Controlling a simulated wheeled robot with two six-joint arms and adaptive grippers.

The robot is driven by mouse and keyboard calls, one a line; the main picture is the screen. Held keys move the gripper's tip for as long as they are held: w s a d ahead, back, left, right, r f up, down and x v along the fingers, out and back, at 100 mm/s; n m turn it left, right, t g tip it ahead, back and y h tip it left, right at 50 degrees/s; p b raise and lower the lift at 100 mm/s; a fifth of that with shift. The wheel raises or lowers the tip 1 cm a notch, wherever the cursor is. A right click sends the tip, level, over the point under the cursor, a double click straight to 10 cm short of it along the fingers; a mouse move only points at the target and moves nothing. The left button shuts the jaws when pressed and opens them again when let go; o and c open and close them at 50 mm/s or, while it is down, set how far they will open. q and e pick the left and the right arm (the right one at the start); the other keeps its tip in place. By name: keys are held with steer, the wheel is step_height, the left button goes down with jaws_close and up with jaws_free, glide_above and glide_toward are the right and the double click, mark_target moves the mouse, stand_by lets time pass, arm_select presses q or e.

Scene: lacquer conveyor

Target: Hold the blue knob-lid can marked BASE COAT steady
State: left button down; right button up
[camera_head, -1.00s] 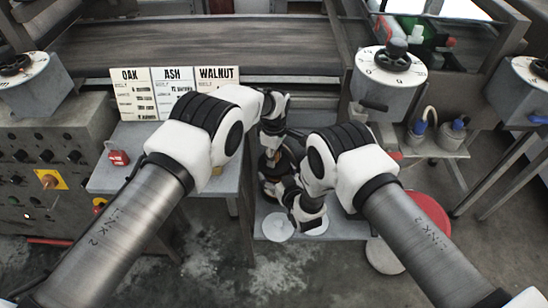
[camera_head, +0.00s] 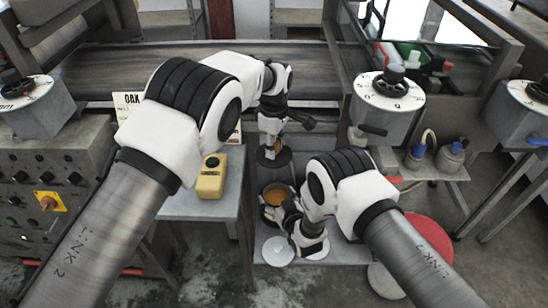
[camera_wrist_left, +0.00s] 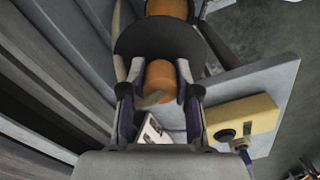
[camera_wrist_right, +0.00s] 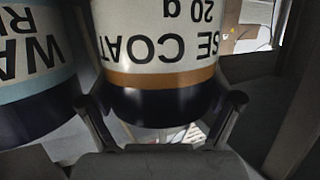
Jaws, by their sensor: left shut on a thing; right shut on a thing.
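The BASE COAT can (camera_head: 266,209) stands at the centre of the head view, open, with orange-brown contents showing inside. In the right wrist view the can (camera_wrist_right: 158,80) has a white label, an orange band and a dark blue bottom. My right gripper (camera_head: 284,212) is shut on it low on its side; its fingers (camera_wrist_right: 165,118) flank the can. My left gripper (camera_head: 270,140) is shut on the orange knob (camera_wrist_left: 160,78) of a dark round lid (camera_head: 275,160). The lid (camera_wrist_left: 158,40) is held clear of the can, beyond it in the head view.
A second labelled can (camera_wrist_right: 32,75) stands close beside the held one. White dishes (camera_head: 278,250) lie near the can. A yellow box (camera_head: 211,177) sits on the grey side table (camera_head: 200,208). Dial units (camera_head: 390,90) flank the conveyor (camera_head: 200,62).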

arm_select(q)
steer(key=shift+r, duration=1.8)
arm_select(e)
steer(key=o, duration=1.5)
steer(key=shift+o, duration=0.2)
arm_select(q)
steer(key=shift+s, duration=0.1)
arm_select(e)
steer(key=s+d, duration=0.5)
steer(key=s, duration=0.7)
steer(key=shift+s+r, duration=0.15)
